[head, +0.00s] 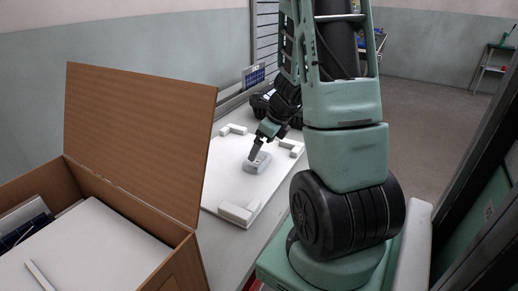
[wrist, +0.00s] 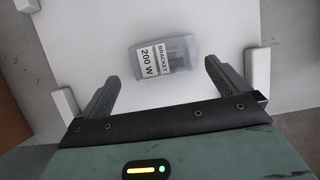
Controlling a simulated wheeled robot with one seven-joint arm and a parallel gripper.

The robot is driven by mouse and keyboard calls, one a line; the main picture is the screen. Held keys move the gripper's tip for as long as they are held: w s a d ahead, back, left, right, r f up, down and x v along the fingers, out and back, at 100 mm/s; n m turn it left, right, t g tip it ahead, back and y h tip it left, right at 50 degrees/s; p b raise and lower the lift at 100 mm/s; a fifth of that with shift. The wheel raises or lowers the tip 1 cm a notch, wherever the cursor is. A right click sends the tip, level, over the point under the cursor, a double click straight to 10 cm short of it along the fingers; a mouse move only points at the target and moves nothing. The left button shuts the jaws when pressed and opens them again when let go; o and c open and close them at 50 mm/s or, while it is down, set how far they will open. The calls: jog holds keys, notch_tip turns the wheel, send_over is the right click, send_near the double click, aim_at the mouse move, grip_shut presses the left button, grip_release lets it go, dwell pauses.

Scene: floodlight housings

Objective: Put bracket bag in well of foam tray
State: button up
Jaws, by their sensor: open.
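The bracket bag (wrist: 178,52) is a small grey translucent pouch with a white label reading "BRACKET 200 W". It lies flat on a white board (wrist: 90,25) with raised white corner blocks; in the head view the bag (head: 262,165) is near the board's middle. My gripper (wrist: 160,75) is open and empty, its fingers apart, with the bag just beyond and between the fingertips. In the head view my gripper (head: 254,156) is directly over the bag, partly covering it. A white, foam-like slab (head: 95,250) with a narrow slot lies inside the carton; I cannot tell which white piece is the foam tray.
The open cardboard carton (head: 190,262) stands at the left, its flap (head: 140,135) raised beside the board. A dark panel (head: 22,225) sits in the carton's left side. White corner blocks (head: 238,213) stand up around the bag. The board around the bag is clear.

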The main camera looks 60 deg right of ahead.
jog(key=p+v, duration=0.2)
jog(key=v, duration=0.4)
jog(key=shift+r, duration=0.3)
jog(key=shift+s, duration=0.1)
